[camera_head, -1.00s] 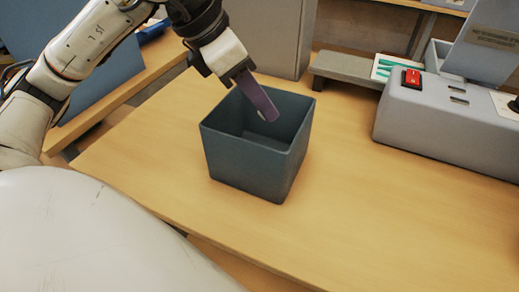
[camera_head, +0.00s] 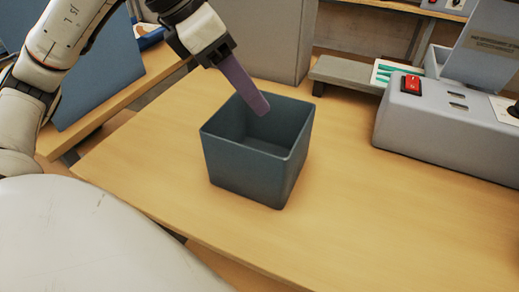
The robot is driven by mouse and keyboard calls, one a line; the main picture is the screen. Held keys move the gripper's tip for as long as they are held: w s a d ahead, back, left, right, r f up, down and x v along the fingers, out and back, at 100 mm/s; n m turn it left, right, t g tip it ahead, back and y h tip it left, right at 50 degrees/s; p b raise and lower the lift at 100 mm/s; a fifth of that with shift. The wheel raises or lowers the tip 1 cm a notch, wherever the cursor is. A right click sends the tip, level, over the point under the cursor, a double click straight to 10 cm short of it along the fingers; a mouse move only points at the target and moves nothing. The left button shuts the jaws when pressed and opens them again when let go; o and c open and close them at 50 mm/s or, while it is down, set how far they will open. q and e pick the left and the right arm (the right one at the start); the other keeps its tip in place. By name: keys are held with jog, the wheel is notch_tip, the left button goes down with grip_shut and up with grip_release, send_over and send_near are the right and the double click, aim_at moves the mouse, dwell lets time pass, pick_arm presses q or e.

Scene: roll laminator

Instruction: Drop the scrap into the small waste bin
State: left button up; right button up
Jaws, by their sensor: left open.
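The small waste bin (camera_head: 248,172) is a dark blue-grey open-topped box standing upright on the wooden table. My right gripper is out of view.
A grey laminator (camera_head: 440,132) with a red switch (camera_head: 411,85) stands at the right. A grey panel-like box (camera_head: 268,40) stands behind the bin. The wooden table (camera_head: 390,225) is clear in front and to the right of the bin.

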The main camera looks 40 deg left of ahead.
pick_arm(q)
jog(key=shift+p+v, duration=0.3)
jog(key=shift+v, duration=2.45)
